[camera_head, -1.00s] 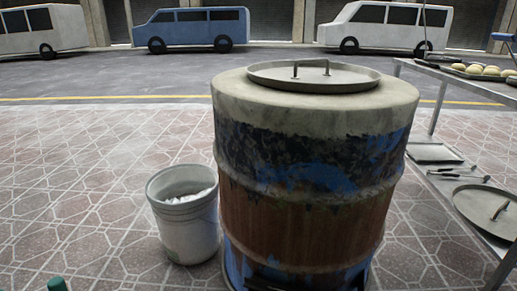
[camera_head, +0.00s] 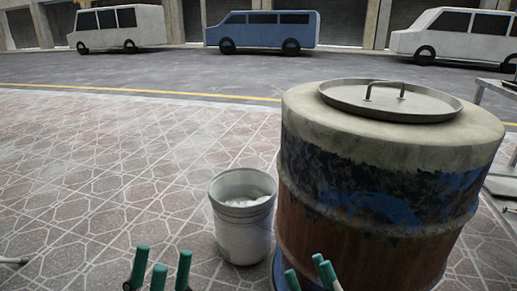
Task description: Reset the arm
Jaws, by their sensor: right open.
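My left gripper (camera_head: 162,272) shows at the bottom edge, left of centre. Its green-tipped fingers stand apart with nothing between them. My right gripper (camera_head: 311,275) shows at the bottom edge, in front of the barrel's lower left side in the picture. Its green-tipped fingers are apart and I see nothing held in them. The lower parts of both grippers are cut off by the frame, and the arms are not visible.
The barrel oven (camera_head: 376,200) stands at right with its round lid (camera_head: 430,105) lying on top. A white bucket (camera_head: 242,232) with pale contents stands left of it. Vans (camera_head: 262,32) are across the road.

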